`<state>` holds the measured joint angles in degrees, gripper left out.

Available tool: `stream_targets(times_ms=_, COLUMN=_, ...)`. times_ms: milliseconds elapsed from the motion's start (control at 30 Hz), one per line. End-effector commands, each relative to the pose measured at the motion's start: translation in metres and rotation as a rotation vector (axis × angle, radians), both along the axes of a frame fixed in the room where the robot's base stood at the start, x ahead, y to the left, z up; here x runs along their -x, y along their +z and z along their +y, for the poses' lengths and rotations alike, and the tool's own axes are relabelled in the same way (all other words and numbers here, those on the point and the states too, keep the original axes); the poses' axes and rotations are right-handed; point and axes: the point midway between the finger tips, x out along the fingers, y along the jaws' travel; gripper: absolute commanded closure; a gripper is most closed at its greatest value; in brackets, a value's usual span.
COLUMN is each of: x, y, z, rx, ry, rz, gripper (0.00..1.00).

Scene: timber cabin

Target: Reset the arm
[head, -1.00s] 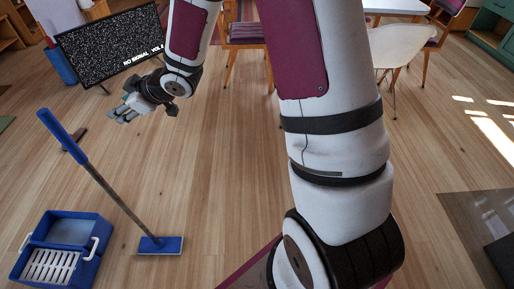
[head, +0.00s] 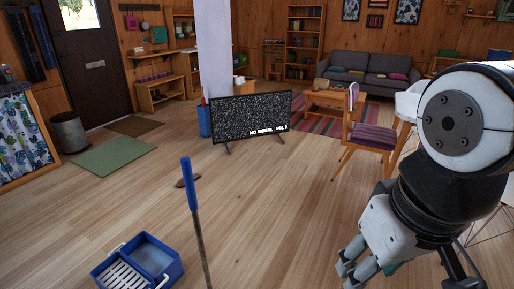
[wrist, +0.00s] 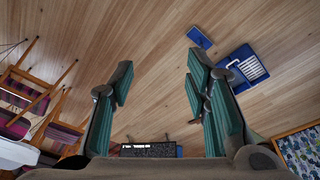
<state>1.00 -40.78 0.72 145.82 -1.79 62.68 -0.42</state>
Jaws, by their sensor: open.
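My gripper (head: 358,268) shows at the lower right of the head view, with my arm folded close to the camera. In the wrist view its two green-padded fingers (wrist: 160,88) stand wide apart with only wooden floor between them. It is open and holds nothing. It hangs above the floor, clear of the furniture.
A television (head: 250,115) showing static stands on the floor ahead. A striped chair (head: 372,137) is at right. A green mat (head: 112,157) lies left.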

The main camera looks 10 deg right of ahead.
Motion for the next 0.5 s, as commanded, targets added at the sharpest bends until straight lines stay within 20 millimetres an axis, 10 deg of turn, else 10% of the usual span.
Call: stream_targets(times_ms=500, x=0.028, y=0.002, z=0.008, rx=-0.049, ry=-0.010, rz=0.043, gripper=0.57)
